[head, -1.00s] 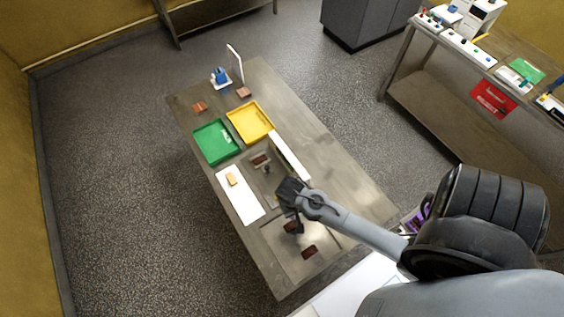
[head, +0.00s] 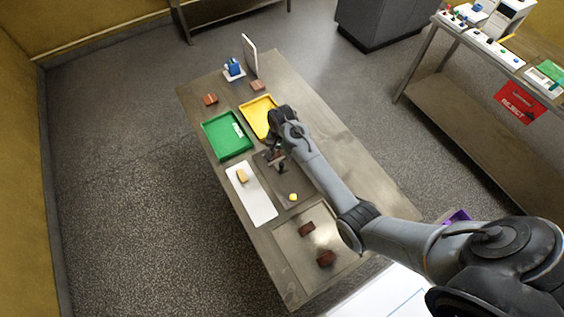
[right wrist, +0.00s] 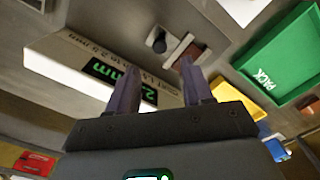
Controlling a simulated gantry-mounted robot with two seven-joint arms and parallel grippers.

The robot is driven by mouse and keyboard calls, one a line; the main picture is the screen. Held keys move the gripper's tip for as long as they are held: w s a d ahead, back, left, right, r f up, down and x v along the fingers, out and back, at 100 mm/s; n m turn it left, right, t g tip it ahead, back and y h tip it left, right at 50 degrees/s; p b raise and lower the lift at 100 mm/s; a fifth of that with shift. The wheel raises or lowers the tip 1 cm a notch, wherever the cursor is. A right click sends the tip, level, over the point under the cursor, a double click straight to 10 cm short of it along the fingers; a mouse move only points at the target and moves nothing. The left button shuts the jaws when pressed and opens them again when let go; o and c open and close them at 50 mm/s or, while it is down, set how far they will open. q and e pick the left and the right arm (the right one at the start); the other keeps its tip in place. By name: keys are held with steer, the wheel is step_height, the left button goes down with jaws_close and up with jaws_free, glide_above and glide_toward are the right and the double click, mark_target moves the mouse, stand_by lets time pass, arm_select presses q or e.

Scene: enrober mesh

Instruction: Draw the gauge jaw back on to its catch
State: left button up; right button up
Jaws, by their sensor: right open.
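The gauge's grey base plate (head: 293,181) lies on the table, partly covered by my right arm. In the right wrist view, the gauge's white housing (right wrist: 65,62) has a lit green display (right wrist: 104,70). Beside it are a dark round knob (right wrist: 157,41), a pale jaw piece (right wrist: 177,48) and a brown block (right wrist: 194,52) close to the jaw. I cannot tell whether the jaw is on its catch. My right gripper (head: 277,160) is open over the gauge. Its fingers (right wrist: 159,66) point toward the knob and jaw, with nothing visibly held. My left gripper is out of view.
A green tray (head: 207,147) marked PACK and a yellow tray (head: 246,107) stand beyond the gauge. A white board (head: 262,207) with a tan piece (head: 242,176) lies left of it. A side table (head: 465,115) stands right.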

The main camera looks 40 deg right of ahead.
mark_target(282, 164)
step_height(282, 164, down, 8)
steer(key=shift+r, duration=0.15)
stand_by(0.4)
jaws_close()
